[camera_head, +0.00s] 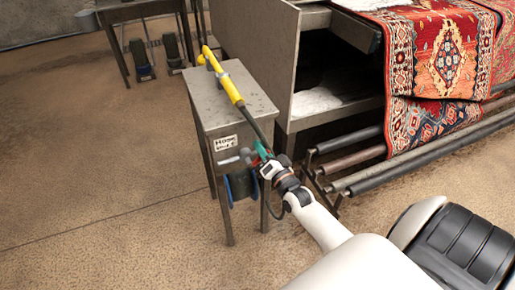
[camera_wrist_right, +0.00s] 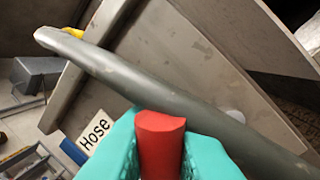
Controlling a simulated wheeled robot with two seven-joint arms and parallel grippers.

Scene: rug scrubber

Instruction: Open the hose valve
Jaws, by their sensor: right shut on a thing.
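My right gripper (camera_head: 262,153) is at the front right edge of a small metal table (camera_head: 240,92). In the right wrist view, its teal fingers are shut on a red handle (camera_wrist_right: 160,143), one on each side of it. The handle looks like the hose valve's lever; the valve body is hidden. A dark hose (camera_wrist_right: 165,85) passes just beyond the fingers. A yellow spray wand (camera_head: 224,80) lies on the table, joined to the hose. My left gripper is not in view.
A "Hose" label (camera_head: 226,142) is on the table's front, and a blue reel (camera_head: 240,185) hangs below. To the right, a metal rack with rollers (camera_head: 350,160) carries a patterned red rug (camera_head: 440,60). Brown floor (camera_head: 90,180) at the left is clear.

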